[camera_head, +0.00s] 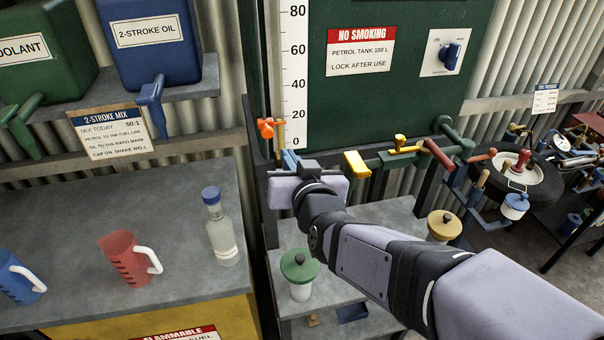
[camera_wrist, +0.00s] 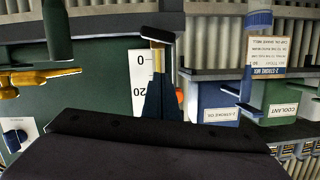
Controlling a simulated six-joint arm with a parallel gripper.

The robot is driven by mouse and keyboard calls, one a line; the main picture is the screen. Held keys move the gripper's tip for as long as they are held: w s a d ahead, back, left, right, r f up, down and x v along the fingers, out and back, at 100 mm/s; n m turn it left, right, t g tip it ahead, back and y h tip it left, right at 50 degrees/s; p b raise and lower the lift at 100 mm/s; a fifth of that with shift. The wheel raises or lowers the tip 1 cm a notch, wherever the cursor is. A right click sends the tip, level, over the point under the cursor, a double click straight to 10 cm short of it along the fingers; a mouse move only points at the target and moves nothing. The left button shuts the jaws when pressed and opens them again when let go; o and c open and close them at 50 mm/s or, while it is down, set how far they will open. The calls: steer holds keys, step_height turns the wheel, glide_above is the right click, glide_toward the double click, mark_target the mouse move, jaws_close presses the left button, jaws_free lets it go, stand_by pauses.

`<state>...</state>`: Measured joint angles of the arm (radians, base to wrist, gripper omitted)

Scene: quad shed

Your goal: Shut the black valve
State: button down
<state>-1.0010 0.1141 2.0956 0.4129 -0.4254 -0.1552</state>
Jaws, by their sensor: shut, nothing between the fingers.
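A black bar-shaped handle (camera_wrist: 157,36) shows at the top middle of the wrist view, at the end of a brass stem (camera_wrist: 157,60). It looks like the black valve, but I cannot tell whether it is open or shut. I cannot make out the handle in the head view, where my gripper covers that area. My gripper (camera_head: 288,158) is shut and empty, just below the sight gauge's scale (camera_head: 293,85). In the wrist view its blue fingertips (camera_wrist: 158,80) are close to the brass stem; I cannot tell whether they touch.
An orange knob (camera_head: 266,127) is left of my fingers. A yellow handle (camera_head: 357,163), a yellow-topped valve (camera_head: 400,146) and a red lever (camera_head: 438,155) line the pipe to the right. A bottle (camera_head: 221,230) and red jug (camera_head: 128,258) stand on the left bench.

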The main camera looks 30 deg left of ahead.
steer(key=v, duration=0.8)
steer(key=shift+s+d+b, duration=0.25)
steer(key=shift+d+b, duration=0.05)
steer(key=shift+b, duration=0.05)
steer(key=shift+f, duration=0.1)
